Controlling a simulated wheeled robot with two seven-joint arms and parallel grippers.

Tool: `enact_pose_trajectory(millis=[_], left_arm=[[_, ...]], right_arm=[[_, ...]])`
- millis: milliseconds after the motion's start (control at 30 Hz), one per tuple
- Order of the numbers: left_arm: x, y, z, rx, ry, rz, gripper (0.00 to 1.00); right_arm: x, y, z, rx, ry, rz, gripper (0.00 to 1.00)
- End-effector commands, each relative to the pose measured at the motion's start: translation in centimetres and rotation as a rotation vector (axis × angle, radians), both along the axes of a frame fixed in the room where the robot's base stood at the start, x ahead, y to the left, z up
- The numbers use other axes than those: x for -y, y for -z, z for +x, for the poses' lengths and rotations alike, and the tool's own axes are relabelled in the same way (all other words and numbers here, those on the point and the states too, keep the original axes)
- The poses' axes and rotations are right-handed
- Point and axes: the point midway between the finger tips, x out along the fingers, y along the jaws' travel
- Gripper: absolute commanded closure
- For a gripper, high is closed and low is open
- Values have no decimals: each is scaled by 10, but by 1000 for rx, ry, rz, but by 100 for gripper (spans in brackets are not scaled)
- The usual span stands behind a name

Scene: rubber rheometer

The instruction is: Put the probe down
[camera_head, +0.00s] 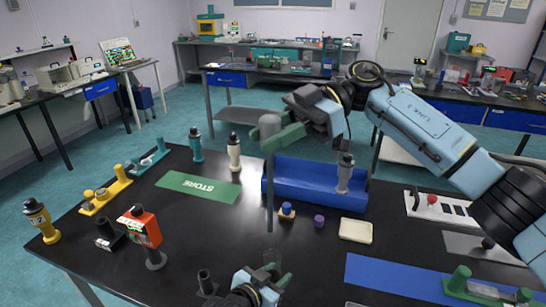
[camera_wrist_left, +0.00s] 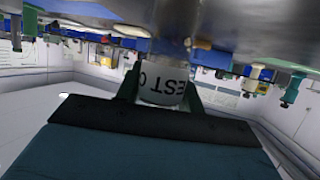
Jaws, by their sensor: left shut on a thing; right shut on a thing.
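The probe (camera_head: 270,190) is a thin grey rod with a thicker rounded grey top. It hangs about upright over the black table in the head view. My right gripper (camera_head: 271,140) is shut on its upper part with green fingers. The rod's lower end is above a clear cup (camera_head: 272,256) near the table's front. My left gripper (camera_head: 263,275) is low at the front, shut on that cup. In the left wrist view a pale cylinder (camera_wrist_left: 163,88) with the letters "EST" sits between the green fingers; its top is partly hidden.
A green STORE mat (camera_head: 200,187) and blue tray (camera_head: 315,195) lie behind. A red device (camera_head: 140,228) and yellow holder (camera_head: 110,193) stand left.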

Motion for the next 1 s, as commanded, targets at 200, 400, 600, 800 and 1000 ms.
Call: enact_pose_trajectory(millis=[200, 400, 600, 800, 1000], left_arm=[[0, 0, 0, 0, 0, 0, 88], [0, 0, 0, 0, 0, 0, 88], [0, 0, 0, 0, 0, 0, 88], [0, 0, 0, 0, 0, 0, 88], [0, 0, 0, 0, 0, 0, 88]], right_arm=[[1, 22, 0, -3, 1, -1, 92], [1, 47, 0, -1, 1, -2, 92], [1, 71, 1, 0, 3, -2, 92], [1, 95, 1, 0, 3, -2, 92], [1, 119, 1, 0, 3, -2, 92]])
